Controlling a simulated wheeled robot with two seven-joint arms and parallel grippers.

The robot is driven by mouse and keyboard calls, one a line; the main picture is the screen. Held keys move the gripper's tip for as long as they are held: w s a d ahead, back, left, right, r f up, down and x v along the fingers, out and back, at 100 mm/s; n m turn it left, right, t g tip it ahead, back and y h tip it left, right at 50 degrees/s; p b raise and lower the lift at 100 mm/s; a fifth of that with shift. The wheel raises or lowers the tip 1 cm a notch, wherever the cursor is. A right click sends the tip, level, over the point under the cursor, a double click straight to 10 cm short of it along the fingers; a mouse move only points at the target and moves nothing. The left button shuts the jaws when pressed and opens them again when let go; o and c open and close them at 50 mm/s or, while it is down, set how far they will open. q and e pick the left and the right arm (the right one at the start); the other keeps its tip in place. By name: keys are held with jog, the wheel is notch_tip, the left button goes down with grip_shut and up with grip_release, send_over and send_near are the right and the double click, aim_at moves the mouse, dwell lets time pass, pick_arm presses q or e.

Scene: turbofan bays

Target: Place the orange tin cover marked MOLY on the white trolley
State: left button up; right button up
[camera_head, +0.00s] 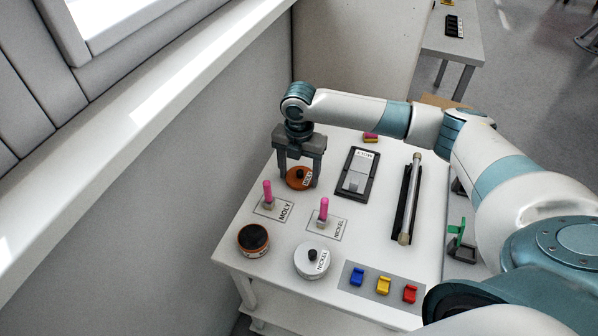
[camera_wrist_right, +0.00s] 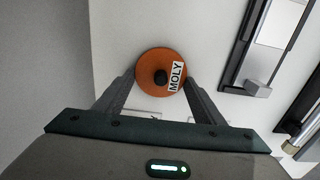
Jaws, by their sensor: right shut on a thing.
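The orange tin cover marked MOLY (camera_head: 296,180) is a round disc with a black knob, near the far left edge of the white trolley top (camera_head: 285,222). My right gripper (camera_head: 298,179) points down over it, shut on it with one finger on each side. In the right wrist view the cover (camera_wrist_right: 150,62) lies between the fingertips, its label facing up. I cannot tell whether it touches the trolley top. An open tin with dark contents and an orange band (camera_head: 253,241) stands at the near left corner. My left gripper is not in view.
A white NICKEL tin (camera_head: 312,261) stands at the front. Pink-handled tools (camera_head: 324,208) stand by MOLY and NICKEL labels. A dark tray (camera_head: 357,174), a long rod (camera_head: 411,200) and blue, yellow and red blocks (camera_head: 383,285) are on the trolley. A wall is at the left.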

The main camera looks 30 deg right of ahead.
aim_at(299, 173)
jog(key=o, duration=1.1)
jog(key=shift+c, duration=0.2)
jog(key=shift+r, duration=0.1)
notch_tip(299, 173, up, 12)
jog(key=b, duration=0.3)
